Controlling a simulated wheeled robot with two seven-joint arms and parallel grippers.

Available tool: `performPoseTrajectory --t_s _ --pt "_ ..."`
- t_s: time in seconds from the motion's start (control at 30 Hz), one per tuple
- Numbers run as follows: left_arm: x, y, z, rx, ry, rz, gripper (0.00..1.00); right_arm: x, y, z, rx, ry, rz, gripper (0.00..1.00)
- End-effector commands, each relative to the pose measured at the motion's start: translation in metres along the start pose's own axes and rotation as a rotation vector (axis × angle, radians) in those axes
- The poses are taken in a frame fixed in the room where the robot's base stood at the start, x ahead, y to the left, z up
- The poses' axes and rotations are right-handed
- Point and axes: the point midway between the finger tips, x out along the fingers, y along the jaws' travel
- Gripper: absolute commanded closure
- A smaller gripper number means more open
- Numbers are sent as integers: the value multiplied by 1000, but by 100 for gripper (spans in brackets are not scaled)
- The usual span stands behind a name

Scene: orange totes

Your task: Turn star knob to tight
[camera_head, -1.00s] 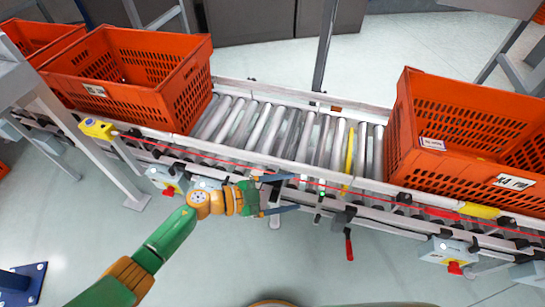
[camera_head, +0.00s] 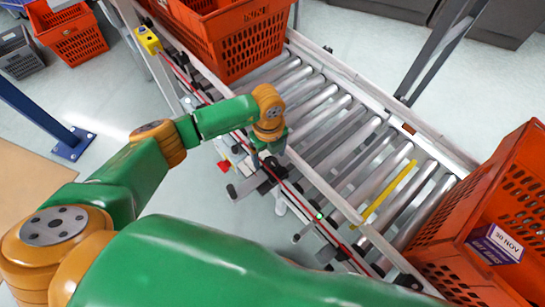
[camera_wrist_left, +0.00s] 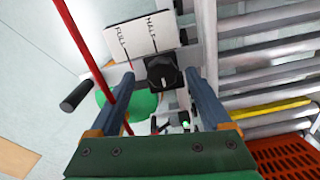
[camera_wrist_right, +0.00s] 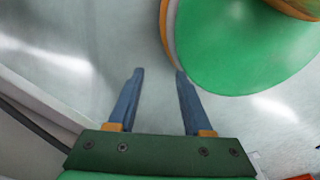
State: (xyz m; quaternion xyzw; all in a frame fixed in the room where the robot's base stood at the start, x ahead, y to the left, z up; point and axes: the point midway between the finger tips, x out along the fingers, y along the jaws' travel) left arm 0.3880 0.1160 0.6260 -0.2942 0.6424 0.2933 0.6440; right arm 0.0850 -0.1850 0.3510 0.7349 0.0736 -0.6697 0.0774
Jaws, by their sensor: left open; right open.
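A black knob (camera_wrist_left: 163,72) with a pale pointer mark shows in the left wrist view, below a white card (camera_wrist_left: 142,38) marked FULL and HALF. I cannot confirm that it is the star knob; no clear star shape or TIGHT marking shows. My left gripper (camera_wrist_left: 160,76) is open, with the black knob seen between its fingertips; contact cannot be told. In the head view my left gripper (camera_head: 268,158) is over the conveyor's near rail, partly hidden by its own wrist. My right gripper (camera_wrist_right: 159,74) is open and empty in the right wrist view.
The roller conveyor (camera_head: 340,135) runs diagonally, with an orange tote (camera_head: 245,45) at the upper left and another (camera_head: 520,185) at right. A red cord (camera_wrist_left: 82,42) and a black handle (camera_wrist_left: 76,95) are beside the left fingers.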

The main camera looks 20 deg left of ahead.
Motion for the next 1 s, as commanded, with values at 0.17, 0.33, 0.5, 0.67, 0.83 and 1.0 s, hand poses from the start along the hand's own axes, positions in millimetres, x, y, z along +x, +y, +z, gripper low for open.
performPoseTrajectory --t_s 0.17,0.33,0.5,0.67,0.83,1.0 --pt "17 0 -1 0 1 0 18 4 -3 0 1 0 -4 50" --pt "17 0 -1 1 2 -1 18 3 -1 0 0 0 -1 50" --pt "17 0 -1 1 2 -1 56 3 1 1 -1 -1 2 50" --pt "17 0 -1 1 3 -1 99 3 3 1 -2 -1 5 50" --pt "17 0 -1 9 3 -1 100 4 4 1 -2 -1 6 50" --pt "17 -1 0 56 2 -2 100 5 4 1 -2 0 7 50"
